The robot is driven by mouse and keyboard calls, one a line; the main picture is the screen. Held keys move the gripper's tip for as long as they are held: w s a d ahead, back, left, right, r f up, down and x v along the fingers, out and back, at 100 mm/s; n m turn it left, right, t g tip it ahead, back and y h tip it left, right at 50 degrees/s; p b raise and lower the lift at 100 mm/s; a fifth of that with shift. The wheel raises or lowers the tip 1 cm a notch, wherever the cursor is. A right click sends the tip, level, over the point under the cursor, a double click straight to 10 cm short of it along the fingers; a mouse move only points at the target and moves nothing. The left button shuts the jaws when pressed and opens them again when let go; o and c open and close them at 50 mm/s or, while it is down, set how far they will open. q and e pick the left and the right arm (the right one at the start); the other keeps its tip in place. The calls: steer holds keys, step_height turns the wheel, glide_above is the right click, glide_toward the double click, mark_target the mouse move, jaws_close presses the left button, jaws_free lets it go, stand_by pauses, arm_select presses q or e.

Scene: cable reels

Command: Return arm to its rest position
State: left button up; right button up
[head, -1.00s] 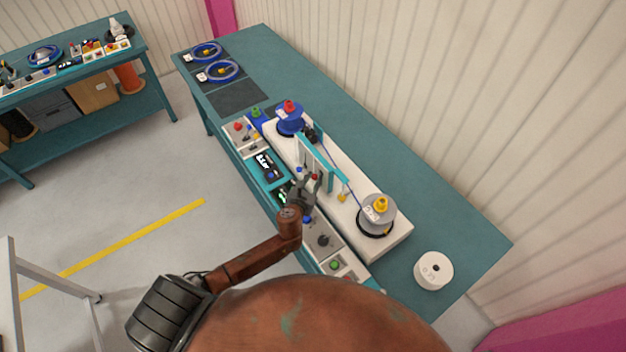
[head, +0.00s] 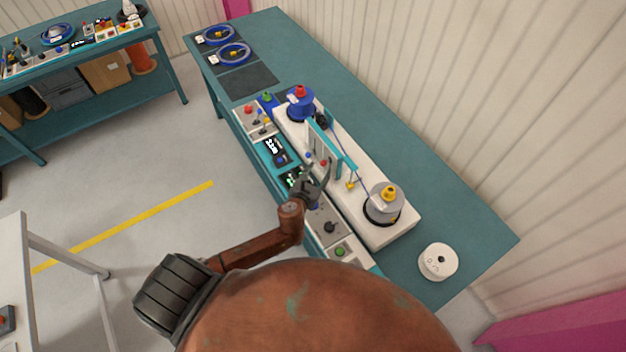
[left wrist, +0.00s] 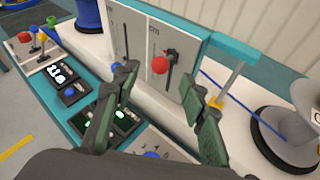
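My left gripper (head: 316,179) is over the front of the cable winding machine, above its control panel. In the left wrist view its two fingers (left wrist: 160,108) stand wide apart with nothing between them. The machine has a white bed (head: 345,200) with a blue reel (head: 300,104) at the far end and a grey reel (head: 384,204) with a yellow knob at the near end. A red-knobbed lever (left wrist: 160,65) stands on an upright plate beyond the fingers, apart from them. My right gripper is not seen.
The machine stands on a teal table (head: 440,203). A white roll (head: 438,262) lies at its near right. Blue cable coils (head: 234,53) lie at the far end. Another workbench (head: 90,120) is at the left, with open floor (head: 130,185) between.

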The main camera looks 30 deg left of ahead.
arm_select(q)
steer(key=v, duration=0.7)
steer(key=shift+s, duration=0.25)
